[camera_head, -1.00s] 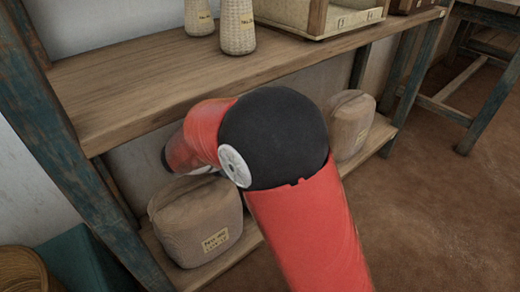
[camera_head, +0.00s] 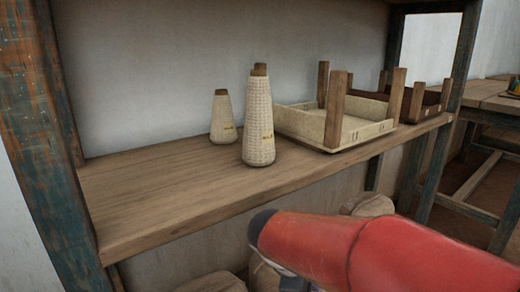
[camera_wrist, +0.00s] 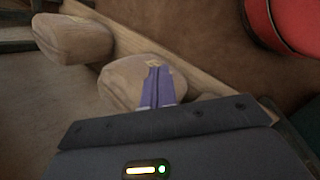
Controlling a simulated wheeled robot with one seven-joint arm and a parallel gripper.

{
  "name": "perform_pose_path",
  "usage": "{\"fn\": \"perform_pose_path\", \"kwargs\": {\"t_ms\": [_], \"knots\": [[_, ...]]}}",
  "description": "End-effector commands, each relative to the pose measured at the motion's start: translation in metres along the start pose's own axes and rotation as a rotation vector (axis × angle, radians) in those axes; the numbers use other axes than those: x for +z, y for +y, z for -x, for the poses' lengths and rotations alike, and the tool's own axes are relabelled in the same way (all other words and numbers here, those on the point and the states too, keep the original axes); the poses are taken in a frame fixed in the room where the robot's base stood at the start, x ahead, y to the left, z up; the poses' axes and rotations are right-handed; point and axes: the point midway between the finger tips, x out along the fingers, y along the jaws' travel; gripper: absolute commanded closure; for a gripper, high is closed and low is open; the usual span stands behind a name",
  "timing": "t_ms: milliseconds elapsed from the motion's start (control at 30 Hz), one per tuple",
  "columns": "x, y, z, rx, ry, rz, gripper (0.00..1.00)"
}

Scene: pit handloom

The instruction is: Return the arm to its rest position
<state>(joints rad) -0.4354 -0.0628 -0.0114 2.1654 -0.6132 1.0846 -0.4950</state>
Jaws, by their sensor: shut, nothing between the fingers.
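My gripper (camera_wrist: 157,84) shows in the wrist view as two purple fingers pressed together, with nothing between them. In that view the fingertips overlap a tan cloth bundle (camera_wrist: 118,80) on the lower shelf; I cannot tell whether they touch it. My red arm (camera_head: 380,258) crosses the lower right of the head view, its dark rounded joint in front of the shelf. The gripper itself is not clearly visible in the head view.
A wooden shelf (camera_head: 150,192) holds two yarn cones (camera_head: 259,130) (camera_head: 222,118) and a cream tray (camera_head: 300,124) with wooden posts. Another bundle (camera_wrist: 75,38) lies at upper left in the wrist view. A table (camera_head: 492,104) stands at the far right.

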Motion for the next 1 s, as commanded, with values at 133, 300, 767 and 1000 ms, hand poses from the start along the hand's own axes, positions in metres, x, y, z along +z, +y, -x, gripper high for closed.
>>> {"fn": "perform_pose_path", "kwargs": {"t_ms": [133, 300, 767, 1000], "knots": [[0.048, -0.026, 0.013, -0.078, 0.131, -0.377, 1.00], [0.081, -0.058, 0.027, -0.160, 0.277, -0.788, 1.00], [0.115, -0.083, 0.075, -0.262, 0.486, -1.318, 1.00], [0.125, -0.071, 0.102, -0.261, 0.484, -1.314, 1.00]]}}
